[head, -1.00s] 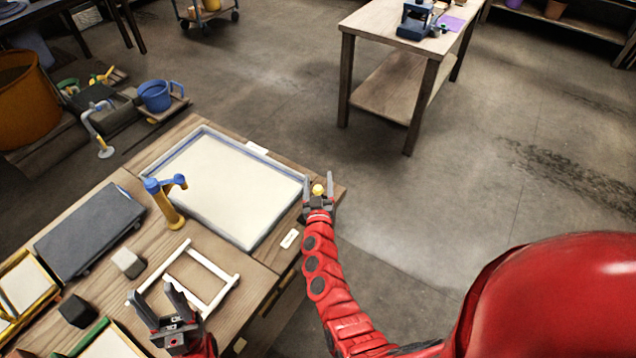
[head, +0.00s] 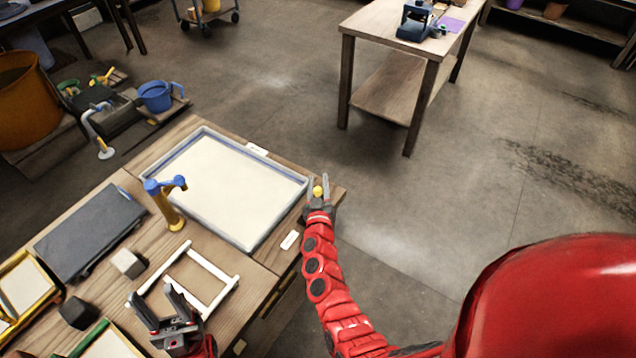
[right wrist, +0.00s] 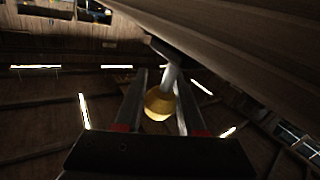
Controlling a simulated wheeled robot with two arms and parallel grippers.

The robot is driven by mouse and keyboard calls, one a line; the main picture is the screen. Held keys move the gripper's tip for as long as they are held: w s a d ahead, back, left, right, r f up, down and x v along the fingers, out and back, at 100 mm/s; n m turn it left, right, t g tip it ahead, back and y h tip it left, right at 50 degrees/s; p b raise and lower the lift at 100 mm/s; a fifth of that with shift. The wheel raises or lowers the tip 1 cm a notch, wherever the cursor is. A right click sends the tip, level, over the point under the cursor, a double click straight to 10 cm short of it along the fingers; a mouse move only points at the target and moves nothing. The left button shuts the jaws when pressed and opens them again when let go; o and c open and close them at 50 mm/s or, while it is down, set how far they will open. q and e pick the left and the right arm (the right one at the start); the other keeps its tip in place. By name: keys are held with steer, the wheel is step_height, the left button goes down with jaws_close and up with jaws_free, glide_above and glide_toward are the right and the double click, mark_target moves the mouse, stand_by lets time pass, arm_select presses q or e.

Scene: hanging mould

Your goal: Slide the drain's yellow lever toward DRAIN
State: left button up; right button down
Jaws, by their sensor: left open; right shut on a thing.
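The drain's yellow lever knob (head: 318,191) shows at the right end of the table, by the near right corner of the shallow vat. My right gripper (head: 318,184) is shut on it, with a finger on each side. In the right wrist view the yellow knob (right wrist: 159,104) sits on a grey stem between the two fingers. The rest of the drain is hidden by my gripper and the table edge. My left gripper (head: 172,304) is open and empty over the front of the table, beside the white frame.
The grey-rimmed vat (head: 262,238) holds pale liquid. Two white labels lie near it, one at the near edge (head: 290,240); their text is too small to read. A yellow and blue tap (head: 168,205), a white frame (head: 218,301) and a dark board (head: 88,232) are to the left.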

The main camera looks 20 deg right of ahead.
stand_by(0.8)
steer(key=s+a+p, duration=0.1)
steer(key=s+a, duration=0.1)
steer(key=s+a+p, duration=0.2)
steer(key=shift+a, duration=0.4)
steer(key=shift+a+f, duration=0.1)
steer(key=shift+f, duration=0.1)
steer(key=c, duration=0.8)
jaws_free()
steer(key=o, duration=0.3)
steer(key=shift+a+r, duration=0.1)
steer(key=shift+r, duration=0.05)
steer(key=shift+s, duration=0.1)
